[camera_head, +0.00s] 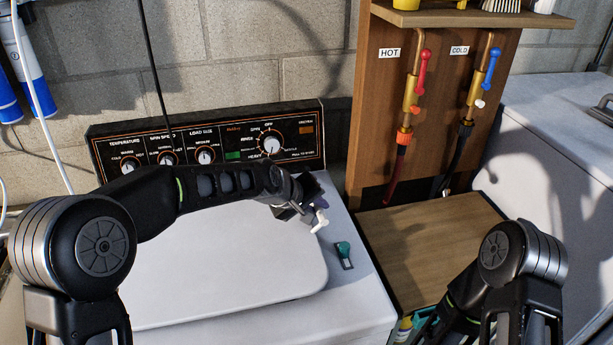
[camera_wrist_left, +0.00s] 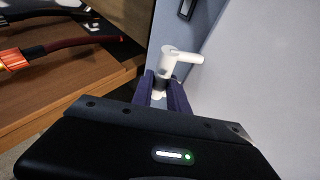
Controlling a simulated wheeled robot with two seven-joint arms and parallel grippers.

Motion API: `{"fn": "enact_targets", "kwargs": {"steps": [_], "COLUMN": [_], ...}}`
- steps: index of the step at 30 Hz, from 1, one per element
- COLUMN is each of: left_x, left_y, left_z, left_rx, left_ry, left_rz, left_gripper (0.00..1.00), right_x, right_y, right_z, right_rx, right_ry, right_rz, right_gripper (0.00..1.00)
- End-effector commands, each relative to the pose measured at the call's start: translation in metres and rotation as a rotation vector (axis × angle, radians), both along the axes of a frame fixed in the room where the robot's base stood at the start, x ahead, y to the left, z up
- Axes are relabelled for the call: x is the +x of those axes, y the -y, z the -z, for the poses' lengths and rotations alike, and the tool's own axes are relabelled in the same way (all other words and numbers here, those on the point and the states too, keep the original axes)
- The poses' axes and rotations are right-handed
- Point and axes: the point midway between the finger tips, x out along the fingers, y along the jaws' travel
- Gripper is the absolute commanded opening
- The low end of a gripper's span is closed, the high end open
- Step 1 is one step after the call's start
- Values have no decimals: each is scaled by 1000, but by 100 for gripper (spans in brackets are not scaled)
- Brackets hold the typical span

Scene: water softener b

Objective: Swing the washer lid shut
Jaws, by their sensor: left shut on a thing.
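The white washer lid (camera_head: 240,262) lies over the washer top in the head view, its far part hidden behind my left arm. I cannot tell whether it is fully down. My left gripper (camera_head: 308,205) is by the lid's far right corner, below the control panel. In the left wrist view its purple fingers (camera_wrist_left: 166,92) are shut on a small white lever-shaped piece (camera_wrist_left: 180,58), which also shows in the head view (camera_head: 320,221). I cannot tell whether this piece is fixed to the lid. My right gripper is out of view.
The control panel (camera_head: 215,145) stands behind the lid. A teal latch (camera_head: 344,254) sits on the washer top (camera_head: 352,290), right of the lid.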

Motion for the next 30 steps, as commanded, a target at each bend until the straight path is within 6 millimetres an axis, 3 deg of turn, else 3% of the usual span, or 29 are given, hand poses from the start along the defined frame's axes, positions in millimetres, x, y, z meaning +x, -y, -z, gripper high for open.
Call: {"fn": "enact_targets", "kwargs": {"steps": [1,6,18,19,26,30], "left_x": [-2,-1,-2,-2,-2,-2], "left_y": [16,17,17,17,15,13], "left_z": [1,17,23,23,24,24], "left_rx": [2,34,41,41,44,47], "left_ry": [5,-2,-8,-8,-9,-10], "left_rz": [15,13,14,14,14,13], "left_gripper": [0,0,0,22,41,41], "right_x": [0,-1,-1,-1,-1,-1], "right_y": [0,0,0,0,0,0], "right_z": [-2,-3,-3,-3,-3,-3], "right_rx": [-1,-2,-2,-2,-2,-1], "right_ry": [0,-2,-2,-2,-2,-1], "right_rz": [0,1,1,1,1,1], "right_gripper": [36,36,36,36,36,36]}}
